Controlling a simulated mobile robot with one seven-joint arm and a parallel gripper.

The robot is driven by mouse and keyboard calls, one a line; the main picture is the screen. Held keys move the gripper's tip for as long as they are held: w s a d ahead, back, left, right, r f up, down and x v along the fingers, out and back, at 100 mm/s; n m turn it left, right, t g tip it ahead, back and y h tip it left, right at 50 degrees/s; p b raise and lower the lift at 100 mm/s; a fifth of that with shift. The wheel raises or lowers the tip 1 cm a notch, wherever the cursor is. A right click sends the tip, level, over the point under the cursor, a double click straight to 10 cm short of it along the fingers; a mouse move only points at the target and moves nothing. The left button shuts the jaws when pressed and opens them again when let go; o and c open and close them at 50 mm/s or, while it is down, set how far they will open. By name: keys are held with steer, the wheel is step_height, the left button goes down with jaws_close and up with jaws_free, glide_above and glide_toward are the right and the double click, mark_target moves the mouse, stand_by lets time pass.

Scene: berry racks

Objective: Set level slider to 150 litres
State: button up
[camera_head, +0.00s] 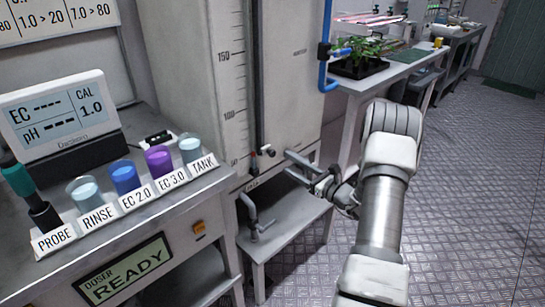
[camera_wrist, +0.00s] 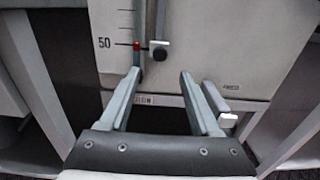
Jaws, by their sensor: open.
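The pale tank (camera_head: 294,75) carries a vertical litre scale with 50, 100 and 150 marks. In the wrist view, a red marker (camera_wrist: 136,46) sits at about the 50 mark. Just right of it is a small dark slider block with a white face (camera_wrist: 159,50), at the low end of a vertical rail. The slider (camera_head: 269,151) and red marker (camera_head: 253,155) also show in the head view. My gripper (camera_wrist: 160,73) is open and empty. Its two fingers point at the tank, with the slider between and slightly above the fingertips in the wrist view. I cannot tell any contact.
At left are a labelled cup rack (camera_head: 130,205), a meter (camera_head: 58,115) and a doser display (camera_head: 122,270). A plant tray (camera_head: 360,67) is on the table behind. The floor at right is clear.

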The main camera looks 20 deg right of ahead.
mark_target(275, 153)
steer(key=b+x, duration=0.2)
steer(key=x, duration=0.9)
steer(key=shift+w, duration=0.25)
jaws_close()
steer(key=shift+d, duration=0.2)
stand_by(0.6)
